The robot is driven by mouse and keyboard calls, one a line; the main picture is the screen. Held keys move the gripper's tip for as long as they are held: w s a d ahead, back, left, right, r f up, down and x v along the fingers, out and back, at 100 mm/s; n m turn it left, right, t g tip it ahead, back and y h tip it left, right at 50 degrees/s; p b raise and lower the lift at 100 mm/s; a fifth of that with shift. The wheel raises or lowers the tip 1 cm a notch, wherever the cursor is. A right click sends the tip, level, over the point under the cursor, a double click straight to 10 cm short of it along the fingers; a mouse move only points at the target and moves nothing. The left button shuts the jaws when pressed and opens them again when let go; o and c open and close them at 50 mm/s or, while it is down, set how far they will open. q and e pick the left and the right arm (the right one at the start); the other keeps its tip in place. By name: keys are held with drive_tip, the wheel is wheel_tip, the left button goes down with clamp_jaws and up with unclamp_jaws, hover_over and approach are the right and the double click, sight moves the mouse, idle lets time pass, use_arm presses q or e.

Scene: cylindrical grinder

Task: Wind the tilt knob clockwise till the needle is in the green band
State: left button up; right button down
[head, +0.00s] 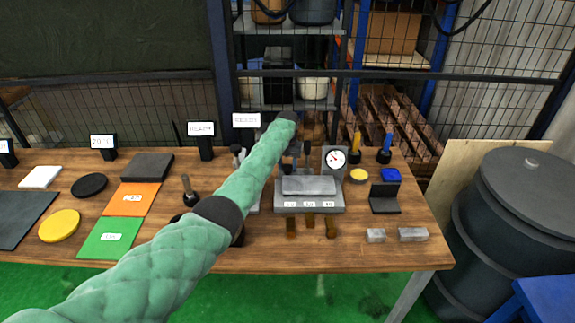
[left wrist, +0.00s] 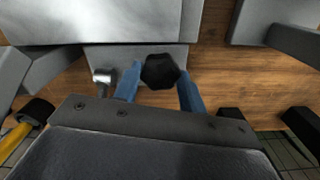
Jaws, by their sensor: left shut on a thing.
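The small grinder (head: 308,200) stands on the wooden bench with a grey block on top. Its round white gauge (head: 334,159) is at its back right; the dark needle appears to point up and left, and the green band is too small to make out. The tilt knob (left wrist: 161,71) is a black faceted knob in the left wrist view. My left gripper (left wrist: 159,82) has its blue fingers on both sides of the knob and is shut on it. In the head view my left arm reaches behind the grinder, and the knob cannot be made out there. My right gripper is not in view.
Two metal blocks (head: 397,235) lie at the bench's front right. A dark angled stand (head: 385,197) and a yellow disc (head: 359,176) sit right of the gauge. Orange (head: 132,199) and green (head: 110,238) mats lie at left. A drum (head: 510,230) stands beyond the right edge.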

sight(288, 166)
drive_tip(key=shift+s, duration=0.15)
use_arm(q)
drive_tip(key=o, duration=1)
drive_tip(key=shift+r, duration=0.45)
drive_tip(key=shift+w+r+b, duration=0.1)
drive_tip(key=shift+r+b, duration=0.35)
drive_tip(key=shift+r, duration=0.15)
wheel_tip(288, 166, up, 5)
drive_tip(key=shift+f+b, duration=0.2)
drive_tip(key=shift+b, duration=0.5)
drive_tip(key=shift+r, duration=0.55)
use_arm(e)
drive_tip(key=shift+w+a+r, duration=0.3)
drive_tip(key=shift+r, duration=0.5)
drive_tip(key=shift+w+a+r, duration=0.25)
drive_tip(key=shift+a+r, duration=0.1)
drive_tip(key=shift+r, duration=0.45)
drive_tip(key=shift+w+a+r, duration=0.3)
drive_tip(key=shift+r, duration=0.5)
